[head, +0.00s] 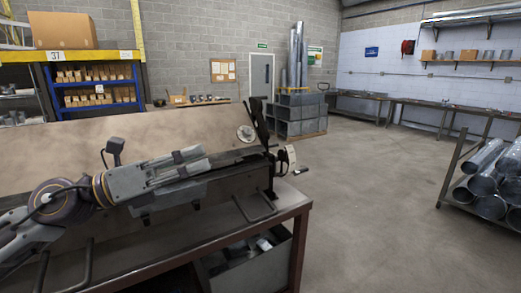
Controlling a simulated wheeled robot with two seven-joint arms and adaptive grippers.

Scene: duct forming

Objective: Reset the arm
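My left arm comes in from the left, low over the bench, and its grey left gripper (205,160) points right along the front of a forming machine (75,137). The gripper overlaps the machine's front edge in the picture, so I cannot tell whether it touches it. Its fingers blend with the grey parts behind, and whether they are open or shut is unclear. I make out no held object. My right gripper is not in view.
The machine stands on a brown bench (297,203), with a black lever (259,122) at its right end. A bin (250,262) of scrap sits below. A rack of metal ducts (489,180) stands right. The floor between is clear.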

